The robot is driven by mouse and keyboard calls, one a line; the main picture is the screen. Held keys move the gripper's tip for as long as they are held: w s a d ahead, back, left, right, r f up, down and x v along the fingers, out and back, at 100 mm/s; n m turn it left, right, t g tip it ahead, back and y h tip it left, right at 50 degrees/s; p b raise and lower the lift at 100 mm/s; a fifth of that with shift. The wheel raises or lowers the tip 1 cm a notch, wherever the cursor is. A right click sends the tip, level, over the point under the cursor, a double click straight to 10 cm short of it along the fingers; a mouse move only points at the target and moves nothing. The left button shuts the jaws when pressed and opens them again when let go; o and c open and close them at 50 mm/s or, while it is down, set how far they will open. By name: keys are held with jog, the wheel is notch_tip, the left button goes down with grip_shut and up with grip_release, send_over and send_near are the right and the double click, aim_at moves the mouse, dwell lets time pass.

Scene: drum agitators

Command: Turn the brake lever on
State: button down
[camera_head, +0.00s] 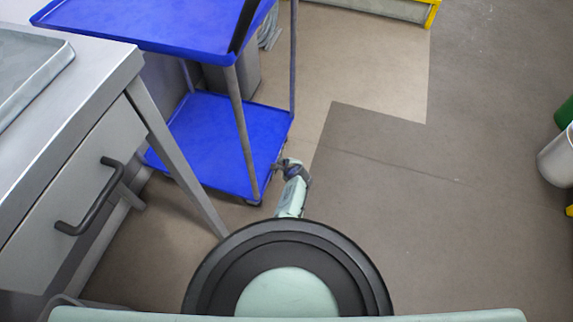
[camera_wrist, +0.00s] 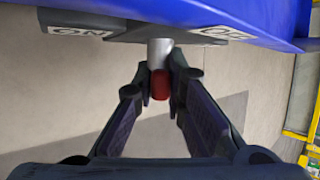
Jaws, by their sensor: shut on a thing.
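The brake lever (camera_wrist: 160,85) shows in the wrist view as a grey stem with a red end, below a dark bracket under a blue tray. It stands between an upside-down ON label (camera_wrist: 80,31) on the left and a partly shadowed label, seemingly OFF (camera_wrist: 222,33), on the right. My gripper (camera_wrist: 161,76) has its two fingertips on either side of the red end, shut on it. In the head view my gripper (camera_head: 290,168) is low beside the near right corner of the blue cart (camera_head: 215,145); the lever cannot be made out there.
A steel table (camera_head: 100,85) with a drawer handle (camera_head: 90,195) stands at the left, close to the cart. A grey bin (camera_head: 232,78) is behind the cart. Yellow-edged equipment (camera_head: 430,14) is at the top. Floor to the right is clear, with drums (camera_head: 556,155) at the far edge.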

dwell(0.4)
jog(key=c, duration=1.6)
grip_release()
jog(key=shift+c, duration=0.2)
